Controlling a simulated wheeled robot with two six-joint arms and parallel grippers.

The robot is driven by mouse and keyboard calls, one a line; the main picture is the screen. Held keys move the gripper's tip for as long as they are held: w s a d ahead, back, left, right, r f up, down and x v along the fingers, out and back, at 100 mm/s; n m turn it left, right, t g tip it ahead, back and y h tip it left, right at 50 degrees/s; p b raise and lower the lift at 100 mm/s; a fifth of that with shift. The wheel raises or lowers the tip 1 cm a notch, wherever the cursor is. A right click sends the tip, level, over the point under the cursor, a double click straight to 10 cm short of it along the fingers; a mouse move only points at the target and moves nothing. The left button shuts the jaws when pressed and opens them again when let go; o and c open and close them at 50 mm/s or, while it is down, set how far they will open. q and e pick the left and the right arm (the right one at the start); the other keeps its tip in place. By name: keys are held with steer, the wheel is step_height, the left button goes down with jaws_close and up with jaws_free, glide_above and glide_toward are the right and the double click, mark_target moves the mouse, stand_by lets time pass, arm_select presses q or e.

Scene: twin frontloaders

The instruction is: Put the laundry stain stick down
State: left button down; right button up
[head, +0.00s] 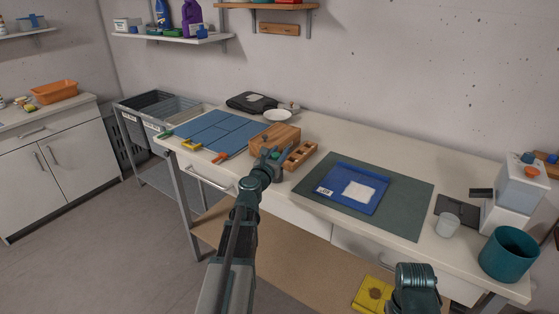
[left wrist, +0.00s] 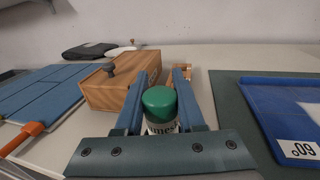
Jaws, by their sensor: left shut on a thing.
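My left gripper (head: 269,160) is shut on the laundry stain stick (left wrist: 160,104), which has a green domed cap and a pale label with dark letters. In the left wrist view it stands between the two blue fingers of my left gripper (left wrist: 168,80). In the head view the gripper mostly hides the stick, in front of the wooden box (head: 276,137) on the table. I cannot tell whether the stick's base touches the table.
The white table (head: 370,150) carries a blue folded board (head: 222,131) left, a wooden compartment tray (head: 300,155), and a green mat (head: 412,205) with a blue tray (head: 378,203). A cup (head: 447,225) and teal bin (head: 509,253) stand right.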

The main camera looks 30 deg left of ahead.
arm_select(q)
steer(key=shift+f, duration=0.15)
arm_select(e)
steer(key=shift+f, duration=0.1)
arm_select(q)
steer(key=shift+f, duration=0.1)
arm_select(e)
steer(key=shift+f, duration=0.1)
arm_select(q)
steer(key=shift+f, duration=0.15)
steer(key=c, duration=0.5)
jaws_free()
